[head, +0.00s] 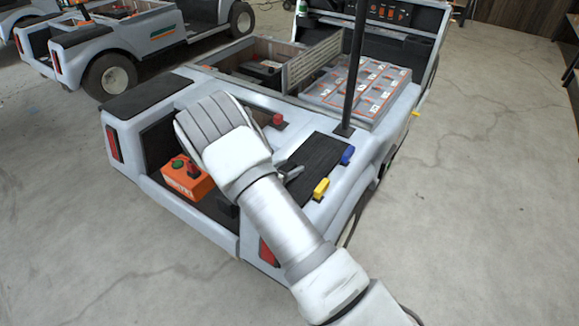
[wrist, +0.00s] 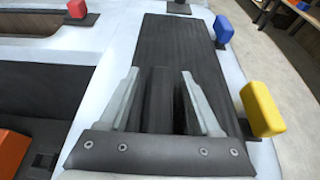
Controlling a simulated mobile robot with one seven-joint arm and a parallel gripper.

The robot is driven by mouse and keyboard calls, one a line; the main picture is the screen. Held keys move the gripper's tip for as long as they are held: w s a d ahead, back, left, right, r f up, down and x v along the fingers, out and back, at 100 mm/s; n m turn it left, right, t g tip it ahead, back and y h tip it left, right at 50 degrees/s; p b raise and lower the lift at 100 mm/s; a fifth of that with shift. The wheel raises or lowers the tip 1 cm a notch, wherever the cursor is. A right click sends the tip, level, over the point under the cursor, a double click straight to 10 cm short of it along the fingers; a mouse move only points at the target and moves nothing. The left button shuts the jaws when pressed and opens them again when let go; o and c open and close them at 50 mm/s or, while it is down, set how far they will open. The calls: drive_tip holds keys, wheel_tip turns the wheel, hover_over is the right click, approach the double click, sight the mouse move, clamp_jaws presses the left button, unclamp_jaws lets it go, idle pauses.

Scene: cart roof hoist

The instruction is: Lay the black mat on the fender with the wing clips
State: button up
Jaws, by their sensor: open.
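The black mat (head: 322,150) lies flat along the top of the cart's right rear fender (head: 300,128). It also fills the middle of the wrist view (wrist: 180,40). A blue wing clip (head: 347,155) and a yellow wing clip (head: 321,188) stand at the mat's outer edge; in the wrist view the blue one (wrist: 222,30) is farther off and the yellow one (wrist: 260,108) is close on the right. My gripper (wrist: 163,80) is open, with its fingers above the near part of the mat. Dark shapes between the fingers blend with the mat, so contact cannot be told.
An orange box with buttons (head: 188,178) sits in the cart's rear well. A red knob (head: 278,120) stands left of the mat. A dark upright post (head: 354,70) rises beyond it. Another dark pad (head: 148,94) covers the left fender. The floor at right is clear.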

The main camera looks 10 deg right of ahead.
drive_tip(key=shift+r, duration=0.15)
drive_tip(key=p+v, duration=0.2)
drive_tip(key=v, duration=0.9)
drive_tip(key=shift+s+a+r+p, duration=0.1)
drive_tip(key=shift+a+r+p, duration=0.05)
drive_tip(key=shift+p, duration=0.25)
drive_tip(key=shift+s+r, duration=0.15)
drive_tip(key=s+d+r+m+g+y, duration=0.1)
drive_tip(key=s+d+r+m+g, duration=0.2)
drive_tip(key=s+d+r+m, duration=0.45)
drive_tip(key=s+d+r+m+g+y, duration=0.1)
drive_tip(key=s+d+r+m+g, duration=0.3)
drive_tip(key=r+m, duration=0.45)
drive_tip(key=s+a+r+m+t+y, duration=0.3)
drive_tip(key=s+r+m+y, duration=0.4)
drive_tip(key=s, duration=1.1)
wheel_tip(320, 180, up, 6)
drive_tip(key=a+m, duration=0.1)
drive_tip(key=m, duration=0.3)
drive_tip(key=shift+y, duration=0.3)
